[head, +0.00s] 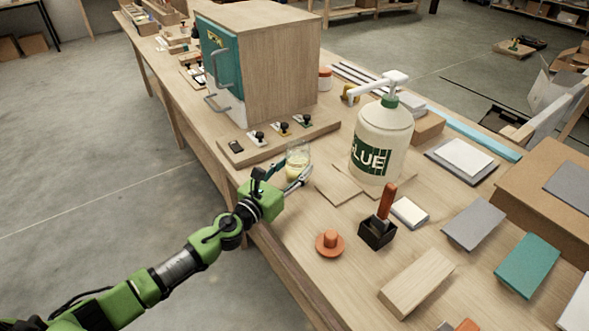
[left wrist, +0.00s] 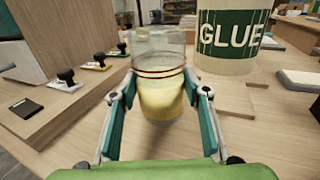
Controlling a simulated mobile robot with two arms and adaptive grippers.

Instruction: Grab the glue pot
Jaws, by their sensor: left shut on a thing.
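The glue pot (head: 298,157) is a small clear glass jar, part filled with pale yellow glue, standing upright near the left edge of the wooden workbench. In the left wrist view the glue pot (left wrist: 160,98) sits between my left fingers, with red lines around its middle. My left gripper (head: 284,175) reaches in from the bench's left edge and is shut on the jar; the left gripper's fingers (left wrist: 160,84) press on both its sides. The jar's base appears to be at bench level. My right gripper is not in view.
A large white GLUE pump bottle (head: 382,140) stands right behind the pot. A wooden cabinet (head: 275,65) and a base board with several small knobbed stamps (head: 280,129) are behind left. A black holder with an orange handle (head: 378,232) and an orange knob (head: 330,243) stand in front.

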